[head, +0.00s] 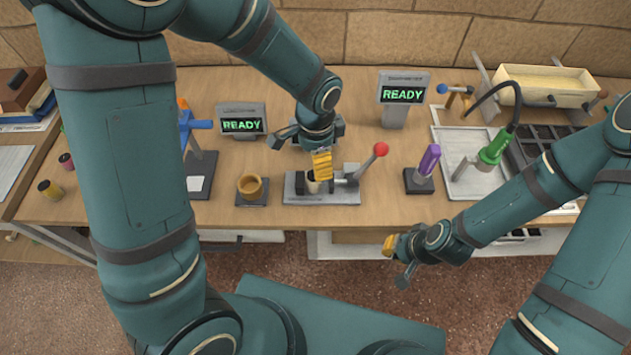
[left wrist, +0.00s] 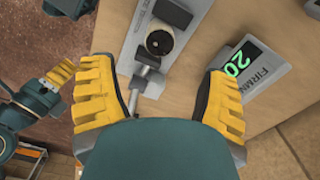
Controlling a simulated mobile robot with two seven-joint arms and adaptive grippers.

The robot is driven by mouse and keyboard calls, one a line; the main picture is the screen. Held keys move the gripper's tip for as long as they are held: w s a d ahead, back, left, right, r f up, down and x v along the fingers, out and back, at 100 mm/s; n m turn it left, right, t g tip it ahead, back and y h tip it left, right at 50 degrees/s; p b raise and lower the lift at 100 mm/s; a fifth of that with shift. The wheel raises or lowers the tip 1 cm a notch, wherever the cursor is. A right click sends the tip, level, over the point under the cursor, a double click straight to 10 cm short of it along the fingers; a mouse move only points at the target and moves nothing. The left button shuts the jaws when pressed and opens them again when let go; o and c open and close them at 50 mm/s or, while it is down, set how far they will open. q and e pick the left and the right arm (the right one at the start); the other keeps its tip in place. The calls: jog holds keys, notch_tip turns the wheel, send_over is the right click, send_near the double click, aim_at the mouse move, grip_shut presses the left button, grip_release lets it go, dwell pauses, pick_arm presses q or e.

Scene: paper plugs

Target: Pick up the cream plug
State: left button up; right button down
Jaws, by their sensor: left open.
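The cream plug (left wrist: 160,42) shows in the left wrist view as a pale round end with a dark centre, set in a dark collar on the grey press base (left wrist: 133,58). In the head view the plug (head: 313,186) is partly hidden beneath my left gripper (head: 322,166). My left gripper (left wrist: 157,78) is open, its yellow fingers wide apart, with the plug ahead of the gap between them and apart from both. My right gripper (head: 394,258) hangs in front of the table edge; whether its jaws are open is unclear.
The press's red-knobbed lever (head: 381,150) rises right of my left gripper. A tan cup (head: 250,187) stands to the left and a purple-handled tool (head: 428,160) to the right. Two displays (head: 241,122) (head: 403,95) stand behind. A tray (head: 465,190) is farther right.

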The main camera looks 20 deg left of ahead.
aim_at(314, 182)
pick_arm(q)
notch_tip(314, 182, down, 4)
jog(key=shift+r+b, duration=0.25)
jog(key=shift+b, duration=0.05)
jog(key=shift+f+b, duration=0.6)
jog(key=shift+f, duration=1.8)
jog(key=c, duration=1.2)
